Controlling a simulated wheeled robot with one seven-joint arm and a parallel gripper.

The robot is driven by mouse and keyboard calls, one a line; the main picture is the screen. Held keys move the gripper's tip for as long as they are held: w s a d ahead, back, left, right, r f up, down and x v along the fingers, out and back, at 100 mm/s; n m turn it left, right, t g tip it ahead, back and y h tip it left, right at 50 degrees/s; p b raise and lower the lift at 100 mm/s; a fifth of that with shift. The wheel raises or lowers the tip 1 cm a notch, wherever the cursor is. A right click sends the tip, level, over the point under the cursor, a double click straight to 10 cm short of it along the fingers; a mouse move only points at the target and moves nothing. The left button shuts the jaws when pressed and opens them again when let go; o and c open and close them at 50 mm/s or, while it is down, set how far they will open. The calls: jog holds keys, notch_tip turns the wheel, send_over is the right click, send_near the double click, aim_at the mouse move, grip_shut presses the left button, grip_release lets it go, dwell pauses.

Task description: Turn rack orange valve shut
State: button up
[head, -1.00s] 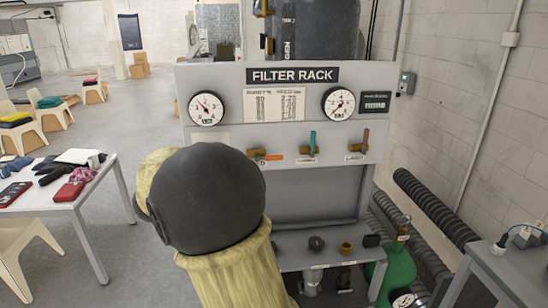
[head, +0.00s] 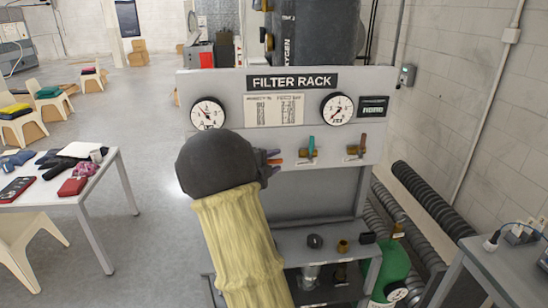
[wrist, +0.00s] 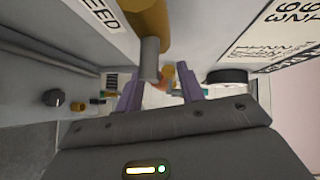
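The filter rack (head: 330,80) is a grey panel with a row of three small valves below its gauges. The orange handle (head: 275,161) lies level at the left of the row; my gripper hides its brass body in the head view. My gripper (head: 269,160) is at that left valve, with purple fingertips close around the handle's area. In the wrist view my gripper (wrist: 160,90) has its fingers apart, with a brass body (wrist: 150,22) and grey stem (wrist: 150,60) just ahead. I cannot tell whether a finger touches the handle.
The teal handle (head: 311,146) stands upright just right of my gripper, and a brown-red handle (head: 362,142) is farther right. A lower shelf (head: 290,240) holds small fittings. A white table (head: 105,165) is at the left, a grey table (head: 490,262) at the right.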

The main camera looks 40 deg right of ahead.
jog(key=shift+d, duration=0.15)
jog(key=shift+c, duration=0.5)
grip_shut()
